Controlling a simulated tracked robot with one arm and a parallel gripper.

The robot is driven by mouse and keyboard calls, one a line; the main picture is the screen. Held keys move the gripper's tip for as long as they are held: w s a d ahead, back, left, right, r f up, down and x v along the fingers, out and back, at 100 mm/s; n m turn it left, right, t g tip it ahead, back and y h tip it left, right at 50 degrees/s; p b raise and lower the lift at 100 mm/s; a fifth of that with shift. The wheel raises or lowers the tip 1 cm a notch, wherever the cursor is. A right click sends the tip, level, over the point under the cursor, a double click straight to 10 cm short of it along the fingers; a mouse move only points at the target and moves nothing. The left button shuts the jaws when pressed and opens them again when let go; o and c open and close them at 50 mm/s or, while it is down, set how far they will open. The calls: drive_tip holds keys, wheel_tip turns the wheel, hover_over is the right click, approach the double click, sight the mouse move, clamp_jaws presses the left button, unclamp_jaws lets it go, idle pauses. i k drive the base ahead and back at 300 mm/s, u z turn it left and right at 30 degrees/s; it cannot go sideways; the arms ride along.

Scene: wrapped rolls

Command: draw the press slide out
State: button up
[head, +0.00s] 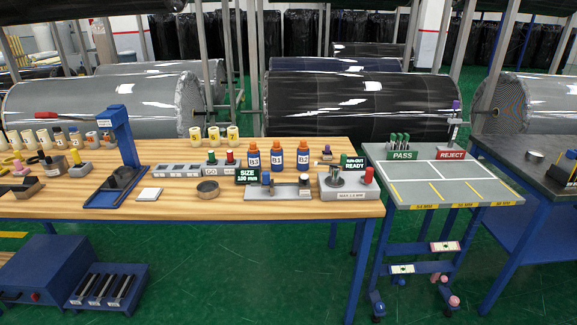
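A blue press (122,137) with an upright column and a flat blue base stands on the left part of the wooden bench. A dark plate (119,180) lies on the base in front of the column; it looks like the press slide. I cannot tell how far out it sits. A small red part shows at the upper left of the press head. My gripper is not in view.
A grey block tray (178,170) sits behind. A grey sorting table (440,177) stands at right.

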sight(121, 176)
drive_tip(key=u, duration=0.1)
drive_tip(key=i, duration=0.9)
drive_tip(key=z, duration=0.05)
